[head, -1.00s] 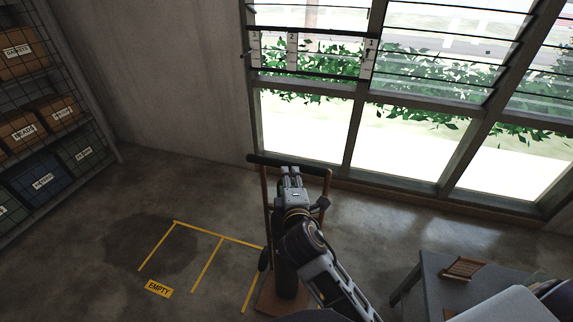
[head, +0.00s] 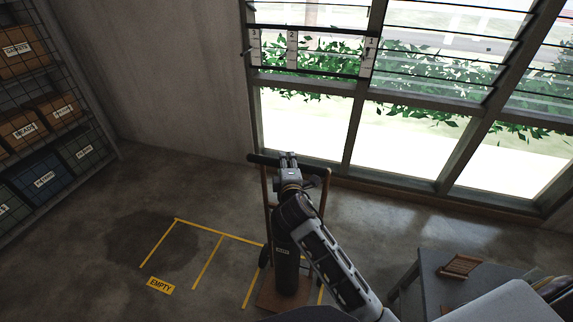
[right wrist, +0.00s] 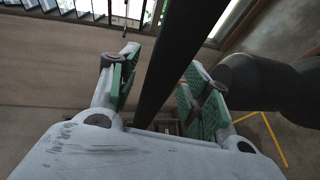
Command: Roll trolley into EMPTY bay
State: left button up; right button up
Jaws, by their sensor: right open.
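The trolley is an upright hand truck with a brown frame, a dark top handle bar (head: 262,160) and a brown base plate (head: 268,301). It carries a dark cylinder (head: 286,265) with a small label. My right gripper (head: 288,156) is at the handle bar. In the right wrist view the open jaws (right wrist: 157,90) have green pads on either side of the dark bar (right wrist: 180,60), with gaps visible. The EMPTY bay (head: 177,221) is outlined in yellow on the floor left of the trolley, with an EMPTY label (head: 160,285) at its front. My left gripper is not in view.
A caged shelf (head: 92,125) with labelled boxes stands at the left wall. Louvred windows (head: 305,130) run along the back. A grey table (head: 432,290) with a small wooden rack (head: 459,266) stands at the right. Floor between shelf and trolley is clear.

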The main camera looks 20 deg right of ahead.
jog(key=shift+w, duration=0.15)
grip_shut()
dwell(0.4)
